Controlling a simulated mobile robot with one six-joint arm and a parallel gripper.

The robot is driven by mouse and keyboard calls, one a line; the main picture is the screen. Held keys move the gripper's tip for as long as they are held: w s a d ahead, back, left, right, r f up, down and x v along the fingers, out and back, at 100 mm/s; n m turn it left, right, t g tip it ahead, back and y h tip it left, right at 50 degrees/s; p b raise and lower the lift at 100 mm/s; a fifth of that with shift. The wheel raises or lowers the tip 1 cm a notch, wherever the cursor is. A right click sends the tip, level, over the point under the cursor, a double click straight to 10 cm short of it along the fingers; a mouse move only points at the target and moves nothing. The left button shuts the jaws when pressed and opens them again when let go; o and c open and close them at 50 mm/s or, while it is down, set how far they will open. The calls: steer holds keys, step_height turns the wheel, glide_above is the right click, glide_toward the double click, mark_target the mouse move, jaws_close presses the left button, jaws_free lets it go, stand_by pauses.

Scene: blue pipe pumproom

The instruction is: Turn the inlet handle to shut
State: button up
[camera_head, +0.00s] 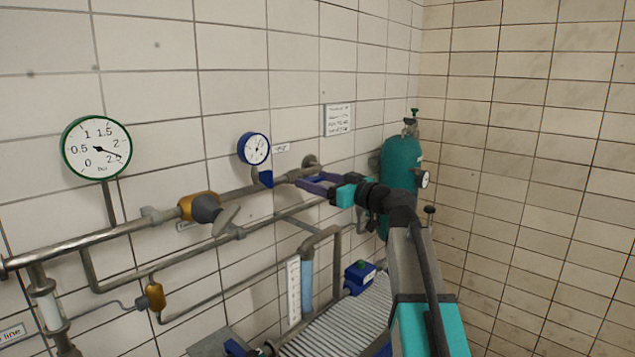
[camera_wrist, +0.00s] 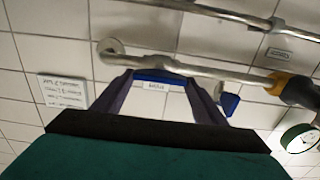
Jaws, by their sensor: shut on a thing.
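A blue handle bar (camera_wrist: 160,76) lies across the grey pipe in the wrist view, between the tips of my two purple fingers. My gripper (camera_head: 301,181) reaches in from the right at the wall pipe in the head view and is shut on this handle, one finger at each end of the bar. My gripper (camera_wrist: 162,82) also shows in the wrist view, its fingers spread to about the bar's length. In the head view the fingers largely hide the handle, so its angle is hard to tell there.
A blue-rimmed gauge (camera_head: 254,148) and a small blue part (camera_head: 265,178) are just left of my fingers. A brass valve with a grey lever (camera_head: 206,208) and a green-rimmed gauge (camera_head: 96,147) are further left. A teal gas cylinder (camera_head: 402,163) stands behind my arm.

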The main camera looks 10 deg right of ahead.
steer(key=shift+m+b, duration=0.35)
steer(key=shift+m, duration=0.05)
steer(key=m+b, duration=0.1)
steer(key=m, duration=0.2)
steer(key=shift+w+d+b, duration=0.1)
steer(key=shift+d+b, duration=0.05)
steer(key=shift+b, duration=0.2)
steer(key=m, duration=0.5)
steer(key=shift+b, duration=0.3)
steer(key=m+p, duration=0.1)
steer(key=m, duration=0.4)
steer(key=shift+d+m, duration=0.1)
steer(key=shift+m, duration=0.2)
steer(key=shift+w+f+m+p, duration=0.15)
steer(key=shift+m+p, duration=0.8)
steer(key=shift+m, duration=0.95)
steer(key=o, duration=1.1)
steer(key=shift+c, duration=0.2)
steer(key=shift+f, duration=0.1)
